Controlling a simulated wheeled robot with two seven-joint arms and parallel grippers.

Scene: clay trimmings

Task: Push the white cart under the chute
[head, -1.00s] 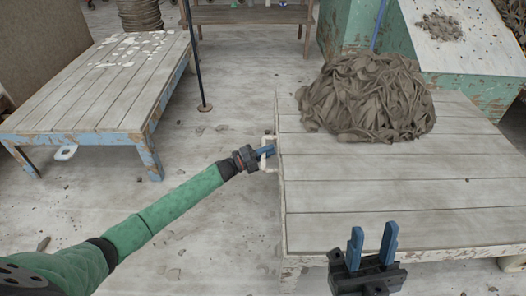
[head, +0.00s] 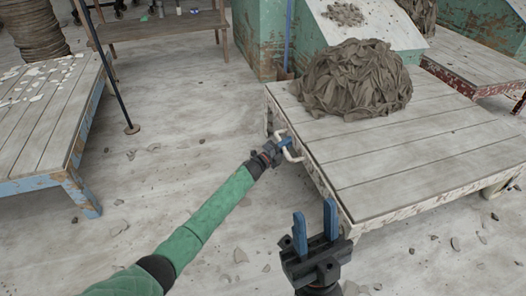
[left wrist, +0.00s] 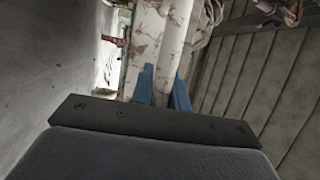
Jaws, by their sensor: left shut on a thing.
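The white cart (head: 410,150) is a low planked platform with chipped white edges. A heap of grey-brown clay trimmings (head: 352,80) lies on its far part. My left gripper (head: 278,150) is shut on the white handle (head: 293,154) at the cart's left side. In the left wrist view its blue fingers (left wrist: 164,88) are beside a chipped white bar, with the cart planks (left wrist: 245,75) at right. My right gripper (head: 315,210) is open and empty by the cart's near corner. A green structure with a pale sloped top (head: 385,32), seemingly the chute, stands behind the cart.
A blue-edged planked table (head: 35,125) with white scraps stands at left, near a dark pole (head: 108,75). A wooden bench (head: 160,28) is at the back. A red-edged planked platform (head: 475,75) is at right. Crumbs litter the open floor.

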